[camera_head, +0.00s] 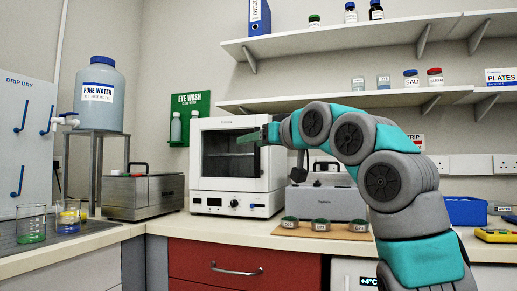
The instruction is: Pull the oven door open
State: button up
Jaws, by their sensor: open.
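The white oven (208,189) stands on the bench, left of the picture's middle. Its door (220,157) has a dark window and looks shut; a rack shows dimly behind the glass. My gripper (247,138) is at the door's upper right, in front of the oven's right side. My arm reaches to it from the right. The fingers are small here, and I cannot tell whether they touch the door. I see nothing held in them. The door's handle is not clearly visible and may be hidden behind my gripper.
A steel box (143,194) stands left of the oven and a grey unit (328,203) right of it. Several small jars sit on a wooden board (345,232) in front. Beakers (31,224) stand at the left. Shelves (370,96) hang above my arm. Bench before the oven is clear.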

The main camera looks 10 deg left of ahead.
aim_at(261, 183)
jog(key=i, duration=0.9)
